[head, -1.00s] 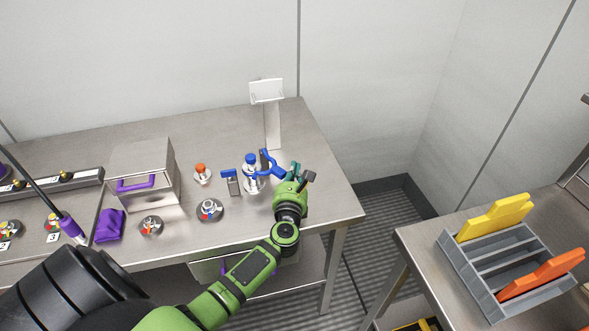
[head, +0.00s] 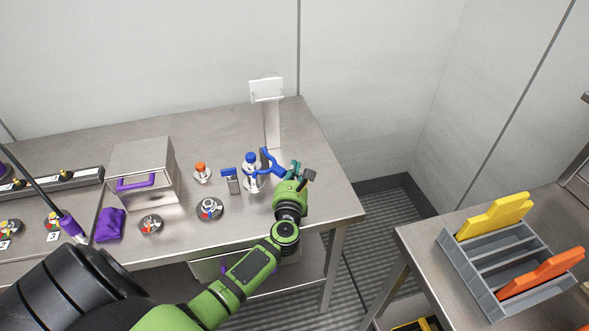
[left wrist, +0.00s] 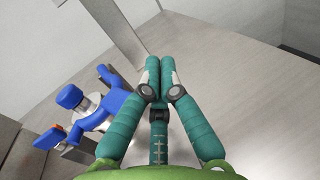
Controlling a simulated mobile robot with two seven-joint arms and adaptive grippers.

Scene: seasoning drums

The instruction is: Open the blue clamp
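The blue clamp (head: 273,165) is beside the blue-capped bottle (head: 251,159) near the right end of the table. In the left wrist view the blue clamp (left wrist: 112,108) lies left of my fingers, with the blue cap (left wrist: 70,96) beyond it. I cannot tell whether the clamp is open or closed. My left gripper (head: 296,168) is just right of the clamp. In the left wrist view its teal fingers (left wrist: 160,70) meet at the tips with nothing seen between them, apart from the clamp. My right gripper is not in view.
A blue-topped metal post (head: 230,183) stands left of the bottle. An orange-capped bottle (head: 201,174), a round dish (head: 210,209) and a steel box (head: 142,168) are further left. A white stand (head: 270,112) rises behind. The table's right end is clear.

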